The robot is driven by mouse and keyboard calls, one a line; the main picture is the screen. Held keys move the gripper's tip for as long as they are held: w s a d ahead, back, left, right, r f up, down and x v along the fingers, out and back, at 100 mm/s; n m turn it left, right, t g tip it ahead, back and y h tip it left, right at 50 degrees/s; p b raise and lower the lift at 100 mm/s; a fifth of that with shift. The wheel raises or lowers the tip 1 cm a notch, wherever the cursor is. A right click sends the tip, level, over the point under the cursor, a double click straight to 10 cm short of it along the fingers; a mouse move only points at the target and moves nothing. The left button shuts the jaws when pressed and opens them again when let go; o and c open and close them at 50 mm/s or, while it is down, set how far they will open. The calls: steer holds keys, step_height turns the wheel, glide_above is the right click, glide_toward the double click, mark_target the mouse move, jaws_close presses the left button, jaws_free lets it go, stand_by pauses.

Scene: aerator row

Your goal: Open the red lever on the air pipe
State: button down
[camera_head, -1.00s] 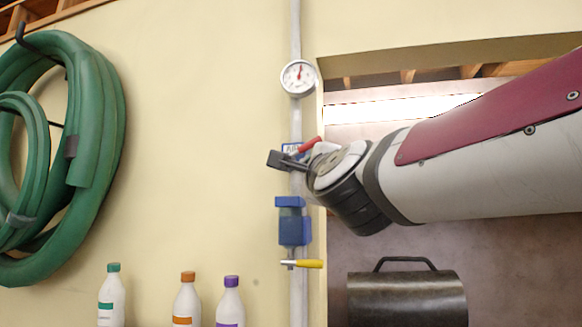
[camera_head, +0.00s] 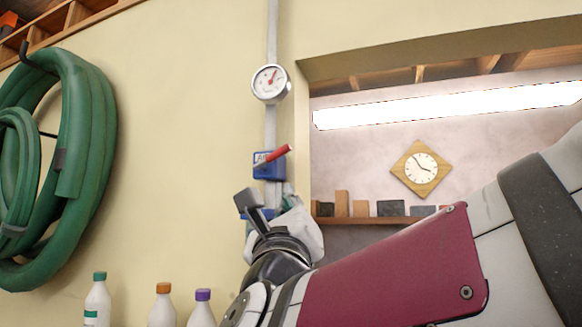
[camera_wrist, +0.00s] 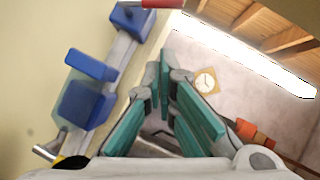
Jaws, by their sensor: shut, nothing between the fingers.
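The red lever (camera_head: 274,156) sits on the blue valve body (camera_head: 268,172) on the grey air pipe (camera_head: 271,125). It points up and to the right, at a slant to the pipe. In the wrist view the red lever (camera_wrist: 162,3) shows only at the top edge, beside its blue body (camera_wrist: 131,20). My gripper (camera_wrist: 159,72) is shut and empty, its teal fingers together. It is below the lever and apart from it, just right of the pipe. In the head view my wrist hides most of the gripper.
A round gauge (camera_head: 271,83) is on the pipe above the lever. A blue unit (camera_wrist: 86,100) is lower on the pipe, left of my fingers. A green hose (camera_head: 75,150) hangs at left. Several bottles (camera_head: 97,303) stand below. A recess with a clock (camera_head: 421,168) opens at right.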

mark_target(272, 157)
steer(key=w+a+r+p, duration=0.1)
steer(key=w+r+p, duration=0.2)
steer(key=w+r, duration=0.2)
steer(key=shift+r, duration=0.35)
steer(key=shift+w+a, duration=0.1)
steer(key=shift+r, duration=0.1)
steer(key=shift+n+b, duration=0.3)
steer(key=shift+n, duration=0.1)
